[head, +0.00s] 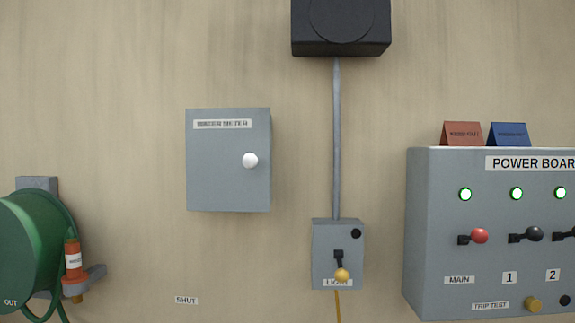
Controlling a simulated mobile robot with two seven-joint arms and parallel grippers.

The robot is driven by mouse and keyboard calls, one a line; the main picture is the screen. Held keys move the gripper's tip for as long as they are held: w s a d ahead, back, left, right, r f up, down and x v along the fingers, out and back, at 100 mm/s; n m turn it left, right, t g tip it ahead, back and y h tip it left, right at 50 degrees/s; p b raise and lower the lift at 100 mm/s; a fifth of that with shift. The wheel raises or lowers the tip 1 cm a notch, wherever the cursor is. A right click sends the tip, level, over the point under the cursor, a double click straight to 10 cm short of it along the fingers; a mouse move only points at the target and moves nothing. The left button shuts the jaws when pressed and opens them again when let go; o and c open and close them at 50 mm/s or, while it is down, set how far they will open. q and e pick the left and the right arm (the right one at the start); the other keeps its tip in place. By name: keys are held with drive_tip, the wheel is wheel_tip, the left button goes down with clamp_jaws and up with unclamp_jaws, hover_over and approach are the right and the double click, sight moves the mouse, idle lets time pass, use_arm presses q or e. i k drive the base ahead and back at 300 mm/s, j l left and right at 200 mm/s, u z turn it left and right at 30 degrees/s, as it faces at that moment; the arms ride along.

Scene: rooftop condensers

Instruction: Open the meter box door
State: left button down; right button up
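The meter box (215,185) is a grey box on the wall, left of the middle in the head view. Its label (222,124) looks like "WATER METER". Its door appears closed, with a round white knob (250,160) near the right edge. Neither of my grippers shows in the head view.
A grey light switch box (324,250) with a yellow-tipped lever hangs below a conduit (337,140) and a black box (341,28). A power board (425,230) stands out at right. A green hose reel (25,245) is at left. Wall around the meter box is clear.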

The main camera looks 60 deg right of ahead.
sight(228, 150)
drive_tip(key=z, duration=1.45)
